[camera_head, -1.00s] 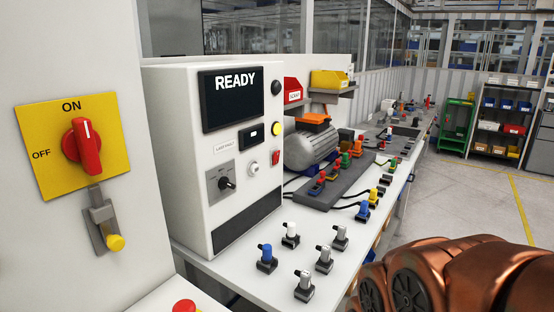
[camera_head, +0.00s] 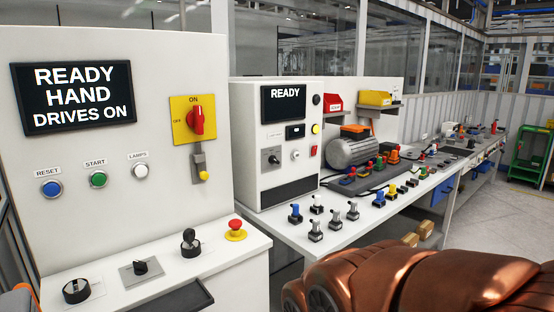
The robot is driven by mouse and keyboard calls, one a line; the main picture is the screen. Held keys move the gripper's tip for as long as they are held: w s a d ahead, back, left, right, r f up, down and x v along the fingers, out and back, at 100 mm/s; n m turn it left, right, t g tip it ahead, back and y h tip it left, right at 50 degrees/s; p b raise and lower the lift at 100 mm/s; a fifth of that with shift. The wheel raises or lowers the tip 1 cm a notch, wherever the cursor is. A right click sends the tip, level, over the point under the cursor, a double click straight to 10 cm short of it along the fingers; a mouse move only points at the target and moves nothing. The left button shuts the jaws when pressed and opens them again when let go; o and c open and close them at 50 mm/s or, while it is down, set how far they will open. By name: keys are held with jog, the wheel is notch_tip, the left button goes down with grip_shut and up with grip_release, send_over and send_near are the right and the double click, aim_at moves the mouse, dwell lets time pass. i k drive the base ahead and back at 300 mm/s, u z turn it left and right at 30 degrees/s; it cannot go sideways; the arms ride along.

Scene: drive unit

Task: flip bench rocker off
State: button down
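The bench unit (camera_head: 250,146) is a white cabinet on the workbench, with a dark screen reading READY. A small red rocker (camera_head: 314,151) sits at the right side of its front face, below a yellow button (camera_head: 315,129). The rocker is too small to tell which way it is tipped. A black rotary knob (camera_head: 273,160) is on the same face to the left. My copper-coloured arm fills the lower right of the view, in front of the bench. My gripper is not in view, and nothing touches the rocker.
A control cabinet (camera_head: 120,195) stands nearer at left, its screen reading READY HAND DRIVES ON. It carries a red rotary switch (camera_head: 197,122) and a red emergency button (camera_head: 236,225). Several connectors stand on the bench top (camera_head: 290,232) before the unit. Floor (camera_head: 490,215) is clear at right.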

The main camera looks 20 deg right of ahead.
aim_at(314, 150)
jog(key=z, duration=0.85)
jog(key=i, duration=1.8)
jog(key=u, duration=0.7)
